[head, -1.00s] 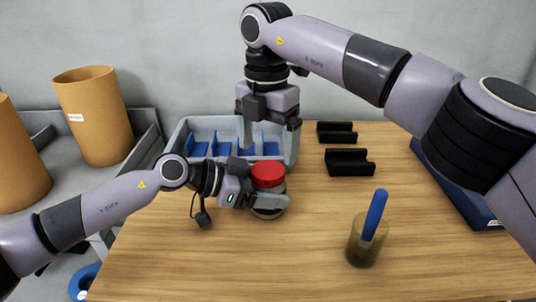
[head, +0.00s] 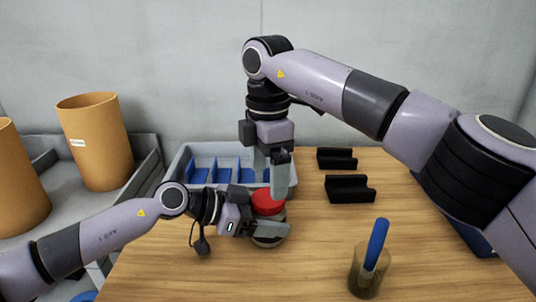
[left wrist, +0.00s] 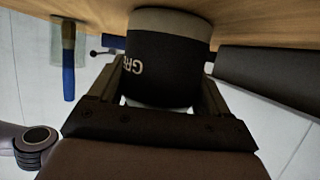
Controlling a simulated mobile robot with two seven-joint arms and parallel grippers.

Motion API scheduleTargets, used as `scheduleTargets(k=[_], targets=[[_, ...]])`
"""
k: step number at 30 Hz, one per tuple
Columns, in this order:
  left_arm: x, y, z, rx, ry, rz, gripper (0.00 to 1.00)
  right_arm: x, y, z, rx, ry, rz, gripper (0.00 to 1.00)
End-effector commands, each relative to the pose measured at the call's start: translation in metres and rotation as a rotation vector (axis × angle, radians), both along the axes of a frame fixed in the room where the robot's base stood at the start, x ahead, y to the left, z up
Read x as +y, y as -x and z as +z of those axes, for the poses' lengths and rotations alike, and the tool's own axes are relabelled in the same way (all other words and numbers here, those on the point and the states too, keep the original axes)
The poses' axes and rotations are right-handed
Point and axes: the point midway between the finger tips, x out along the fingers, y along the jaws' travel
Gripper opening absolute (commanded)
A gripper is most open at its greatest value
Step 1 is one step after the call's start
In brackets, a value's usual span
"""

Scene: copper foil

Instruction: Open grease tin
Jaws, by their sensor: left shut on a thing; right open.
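The grease tin stands upright on the table, its red lid (head: 266,204) showing in the head view. In the left wrist view its dark body with pale letters (left wrist: 165,62) fills the top middle. My left gripper (head: 268,228) is shut on the tin's body from the left, below the lid; its fingers (left wrist: 168,92) lie on both sides of it in the wrist view. My right gripper (head: 276,182) is open and points down at the lid. One finger overlaps the lid's upper right part; whether it touches cannot be told. The lid is on the tin.
A grey bin with blue dividers (head: 180,163) stands behind the tin. Two black holders (head: 350,189) are to the right. A cup (head: 366,278) with a blue-handled brush (head: 376,244) stands at front right. Brown cylinders (head: 93,140) are at left. The table's front middle is clear.

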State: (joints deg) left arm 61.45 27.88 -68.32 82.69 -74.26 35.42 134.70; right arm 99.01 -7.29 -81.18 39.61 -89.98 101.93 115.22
Motion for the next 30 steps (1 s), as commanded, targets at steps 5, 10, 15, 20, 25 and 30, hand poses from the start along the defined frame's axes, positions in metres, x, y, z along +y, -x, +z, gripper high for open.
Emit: scheduleTargets(k=[5, 10, 15, 20, 25, 30], targets=[[0.001, -0.001, -0.001, 0.001, -0.003, 0.003, 0.0, 0.0, 0.001, -0.028, 0.003, 0.001, 0.002, 0.88], [0.001, -0.001, -0.001, 0.001, -0.003, 0.003, 0.0, 0.0, 0.0, -0.041, 0.001, 0.0, 0.0, 0.88], [0.001, -0.001, -0.001, 0.001, -0.003, 0.003, 0.0, 0.0, 0.0, -0.044, 0.0, 0.001, 0.001, 0.88], [0.001, -0.001, -0.001, 0.001, -0.003, 0.003, 0.0, 0.0, 0.0, -0.044, 0.0, 0.0, 0.001, 0.85], [0.002, -0.001, -0.002, 0.002, -0.003, 0.004, 0.0, 0.0, 0.0, -0.044, 0.001, 0.0, 0.002, 0.31], [0.002, -0.001, -0.002, 0.002, -0.003, 0.005, 0.0, 0.0, 0.001, -0.044, 0.002, 0.001, 0.002, 0.3]])
